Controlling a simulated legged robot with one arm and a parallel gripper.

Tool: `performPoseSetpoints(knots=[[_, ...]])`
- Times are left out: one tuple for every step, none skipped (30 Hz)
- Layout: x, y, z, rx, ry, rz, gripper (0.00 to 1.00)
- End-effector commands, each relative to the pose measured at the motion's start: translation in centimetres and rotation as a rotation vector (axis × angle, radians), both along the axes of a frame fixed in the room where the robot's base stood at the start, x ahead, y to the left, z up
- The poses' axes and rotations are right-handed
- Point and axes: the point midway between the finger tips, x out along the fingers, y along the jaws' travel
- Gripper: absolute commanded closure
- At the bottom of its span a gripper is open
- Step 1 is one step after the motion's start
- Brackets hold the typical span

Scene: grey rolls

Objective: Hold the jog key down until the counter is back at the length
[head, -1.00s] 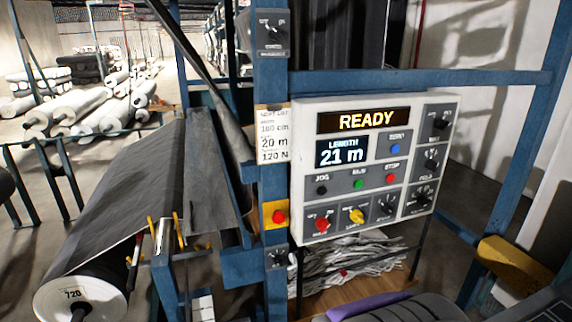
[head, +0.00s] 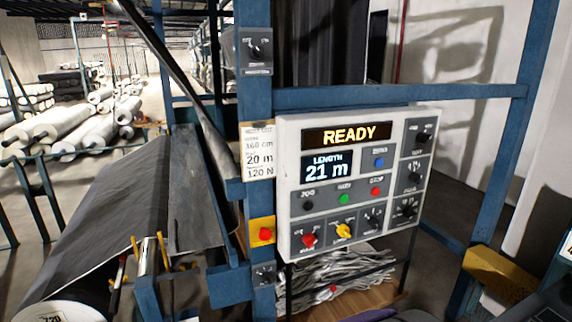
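The control panel (head: 408,221) is a light grey box on a blue frame. Its upper display (head: 347,135) reads READY in yellow. The counter (head: 327,168) reads LENGTH 21 m. The black jog key (head: 307,206) is at the left of the key row, beside a green key (head: 344,199) and a red key (head: 376,191). A blue zero key (head: 379,163) is above them. A card (head: 258,152) left of the panel shows 160 cm, 20 m and 120 N. Nothing touches the jog key. My gripper is not in view.
Dark grey sheet (head: 110,205) runs down to a roll (head: 55,312) at lower left. A red button on a yellow plate (head: 262,232) is on the blue post. A yellow part (head: 495,270) juts at right. Scrap strips (head: 335,280) lie below the panel.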

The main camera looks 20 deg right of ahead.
Motion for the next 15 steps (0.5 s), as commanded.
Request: performPoseSetpoints(knots=[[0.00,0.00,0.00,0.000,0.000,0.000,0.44],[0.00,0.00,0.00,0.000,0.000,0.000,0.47],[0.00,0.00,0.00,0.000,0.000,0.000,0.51],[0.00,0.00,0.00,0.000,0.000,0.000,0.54],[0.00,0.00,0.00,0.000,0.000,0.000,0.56],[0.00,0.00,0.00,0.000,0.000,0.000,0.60],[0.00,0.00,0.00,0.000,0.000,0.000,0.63],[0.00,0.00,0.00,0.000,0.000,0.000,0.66],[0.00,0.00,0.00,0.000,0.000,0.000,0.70],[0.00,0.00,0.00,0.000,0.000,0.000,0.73],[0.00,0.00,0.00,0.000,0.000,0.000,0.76],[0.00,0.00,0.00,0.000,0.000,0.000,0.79],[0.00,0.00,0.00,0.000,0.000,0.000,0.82],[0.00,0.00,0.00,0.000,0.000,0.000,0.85],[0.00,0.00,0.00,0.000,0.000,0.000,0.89]])
